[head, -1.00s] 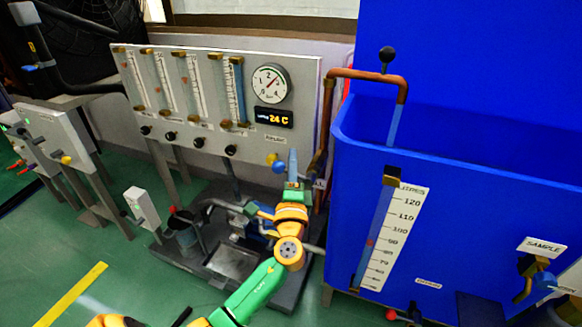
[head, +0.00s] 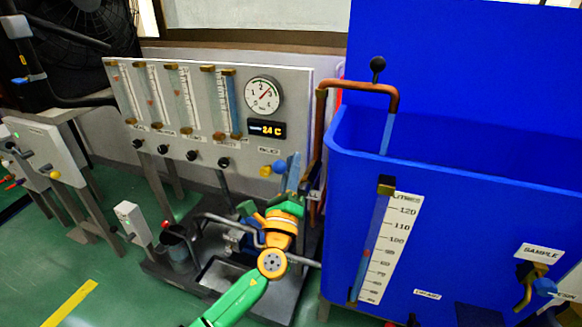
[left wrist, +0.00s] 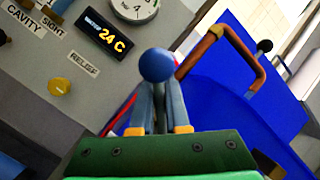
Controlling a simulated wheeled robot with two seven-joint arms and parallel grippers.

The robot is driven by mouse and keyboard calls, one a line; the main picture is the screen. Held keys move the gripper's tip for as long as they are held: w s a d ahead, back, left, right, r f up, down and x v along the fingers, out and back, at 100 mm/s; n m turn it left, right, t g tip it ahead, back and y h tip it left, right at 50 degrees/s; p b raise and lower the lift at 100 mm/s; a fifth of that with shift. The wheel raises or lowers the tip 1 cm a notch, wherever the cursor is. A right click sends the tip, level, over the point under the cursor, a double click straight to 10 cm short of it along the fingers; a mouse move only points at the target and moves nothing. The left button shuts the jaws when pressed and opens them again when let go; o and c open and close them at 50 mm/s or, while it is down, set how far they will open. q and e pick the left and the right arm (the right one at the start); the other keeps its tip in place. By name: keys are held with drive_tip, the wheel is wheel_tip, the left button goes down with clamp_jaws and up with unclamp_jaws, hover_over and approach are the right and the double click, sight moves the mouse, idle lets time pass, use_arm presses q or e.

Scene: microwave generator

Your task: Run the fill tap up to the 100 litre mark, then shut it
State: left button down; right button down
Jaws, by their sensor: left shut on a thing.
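The blue tank (head: 430,210) stands at the right in the head view, with a light blue stream (head: 388,134) falling into it from the copper pipe (head: 362,87). Its level scale (head: 395,245) is marked in litres, and a red marker (head: 367,253) in the sight tube sits near 90, below the 100 mark. My left gripper (head: 287,185) is at the foot of the panel, beside a partly hidden label ending in "LL". In the left wrist view its fingers (left wrist: 158,125) are shut on a blue ball-ended handle (left wrist: 156,65). The tap body is hidden. My right gripper is out of view.
The grey panel (head: 185,120) carries flow tubes, a dial (head: 263,96), a 24 C display (head: 267,129) and a yellow knob (left wrist: 60,87) near a RELIEF label. A sample tap (head: 530,280) is at the lower right.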

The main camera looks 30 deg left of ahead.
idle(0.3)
use_arm(q)
drive_tip(key=c, duration=0.9)
unclamp_jaws()
drive_tip(key=shift+b+v, duration=0.6)
drive_tip(key=shift+v, duration=2.95)
